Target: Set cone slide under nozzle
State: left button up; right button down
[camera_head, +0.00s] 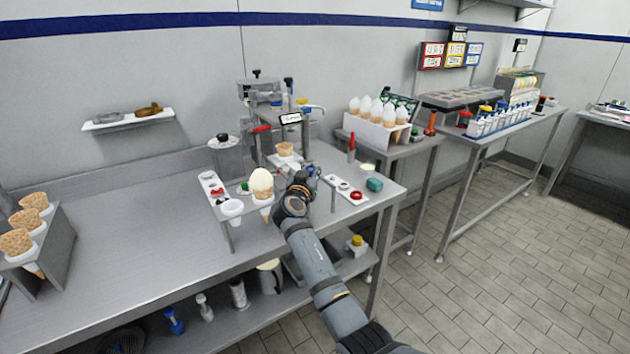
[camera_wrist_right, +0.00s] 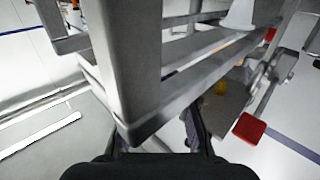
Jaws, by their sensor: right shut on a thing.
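My right gripper (camera_head: 301,182) is at the dispensing machine (camera_head: 262,95) on the steel bench, low in front of its nozzle area. In the right wrist view its fingers (camera_wrist_right: 157,128) close on a grey metal part, which looks like the cone slide (camera_wrist_right: 135,65). The head view hides most of this grip behind my arm. An empty-looking cone (camera_head: 285,149) stands upright under the machine's head, just behind my gripper. The exact gap between cone and nozzle cannot be told. My left gripper is not in view.
A small tray with a red knob (camera_head: 356,195) is to the right. A rack of cones (camera_head: 32,230) is far left. The bench middle is clear.

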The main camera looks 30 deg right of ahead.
jog(key=shift+s+a+f, duration=0.1)
jog(key=shift+s+a, duration=0.05)
jog(key=c, duration=1.6)
grip_release()
jog(key=o, duration=0.4)
jog(key=shift+a, duration=0.35)
jog(key=shift+d, duration=0.1)
jog(key=v, duration=0.7)
jog(key=shift+s, duration=0.15)
